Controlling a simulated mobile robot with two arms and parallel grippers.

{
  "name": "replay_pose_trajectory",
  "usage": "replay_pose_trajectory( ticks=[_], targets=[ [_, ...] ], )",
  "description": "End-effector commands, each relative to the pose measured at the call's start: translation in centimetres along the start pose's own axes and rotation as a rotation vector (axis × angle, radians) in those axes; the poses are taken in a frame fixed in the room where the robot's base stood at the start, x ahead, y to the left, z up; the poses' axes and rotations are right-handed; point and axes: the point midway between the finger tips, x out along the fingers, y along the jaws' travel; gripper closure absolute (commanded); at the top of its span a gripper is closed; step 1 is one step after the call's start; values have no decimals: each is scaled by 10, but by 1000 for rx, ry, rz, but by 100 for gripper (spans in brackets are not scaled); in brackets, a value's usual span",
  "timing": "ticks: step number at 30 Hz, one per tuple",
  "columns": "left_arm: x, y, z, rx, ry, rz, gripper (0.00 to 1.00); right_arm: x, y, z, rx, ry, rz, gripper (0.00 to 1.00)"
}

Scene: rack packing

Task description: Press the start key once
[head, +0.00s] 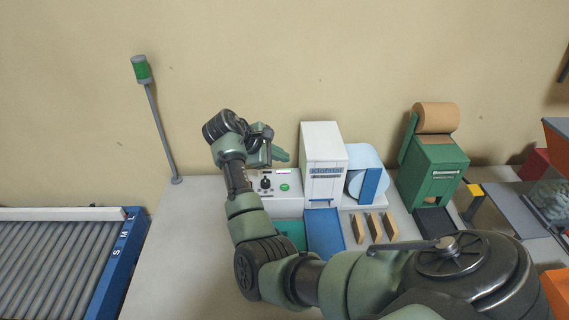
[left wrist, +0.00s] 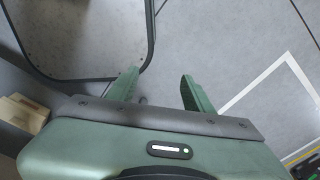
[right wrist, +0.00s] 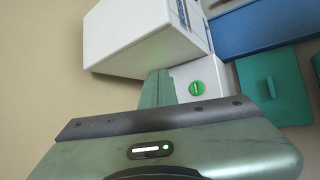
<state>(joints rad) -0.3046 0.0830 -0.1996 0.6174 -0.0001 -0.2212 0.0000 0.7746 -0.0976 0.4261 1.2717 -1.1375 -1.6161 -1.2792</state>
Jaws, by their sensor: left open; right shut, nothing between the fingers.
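The start key looks to be the round green key (head: 284,187) on the front of a small white control box (head: 284,207), which also has a black knob and a lit green display. The key shows with a white mark in the right wrist view (right wrist: 195,88). My right gripper (head: 284,155) is shut and empty, above the box top in the head view. In the right wrist view its closed fingers (right wrist: 158,76) lie just left of the key and do not cover it. My left gripper (left wrist: 160,76) is open and empty over grey floor, outside the head view.
A tall white machine (head: 322,145) with a blue tray (head: 325,232) stands right of the control box. Further right are brown blocks (head: 359,228) and a green dispenser (head: 436,170). A roller conveyor (head: 50,260) is at left. A signal lamp (head: 141,69) stands behind. Bare table lies between conveyor and box.

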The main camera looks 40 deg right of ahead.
Motion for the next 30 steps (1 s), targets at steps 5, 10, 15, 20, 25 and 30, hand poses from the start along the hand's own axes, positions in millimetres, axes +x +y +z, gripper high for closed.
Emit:
replay_pose_trajectory(
  ticks=[5,10,15,20,25,30],
  targets=[
    [21,0,-10,-1,17,0,49,12,-9,-9,1,1,0,100],
    [47,2,-8,-2,19,2,49,24,-18,-18,0,2,0,100],
    [72,3,-4,-2,15,2,49,37,-27,-28,0,1,0,100],
    [86,4,-1,-2,11,2,49,46,-34,-33,-2,0,-1,100],
    [85,4,1,-2,8,3,49,56,-41,-40,-2,-1,0,100],
    [85,4,2,-1,8,3,49,59,-43,-43,0,0,0,100]
  ],
)
